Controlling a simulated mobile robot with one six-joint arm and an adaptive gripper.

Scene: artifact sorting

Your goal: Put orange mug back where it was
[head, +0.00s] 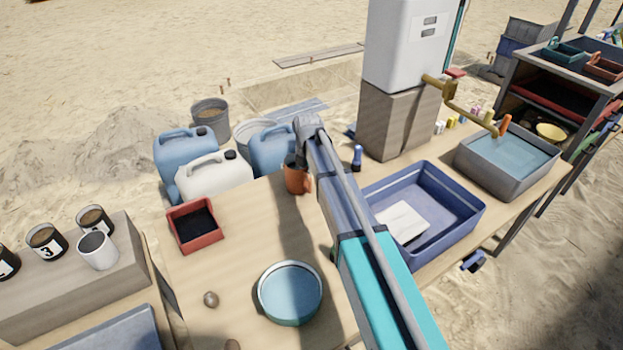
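The orange mug (296,181) is at the back of the wooden table, right of the red tray, and looks upright. My gripper (293,163) is at the end of my arm, pointing down at the mug's rim. Its dark fingers are small and partly hidden by the mug and my arm. I cannot tell whether they are closed on the mug, or whether the mug touches the table.
A red tray (195,238), a blue round bowl (290,318) and a small stone (211,299) are on the table. Jugs (215,178) stand behind it. A blue basin (462,226) lies right of my arm. Cups (98,252) stand on a block at left.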

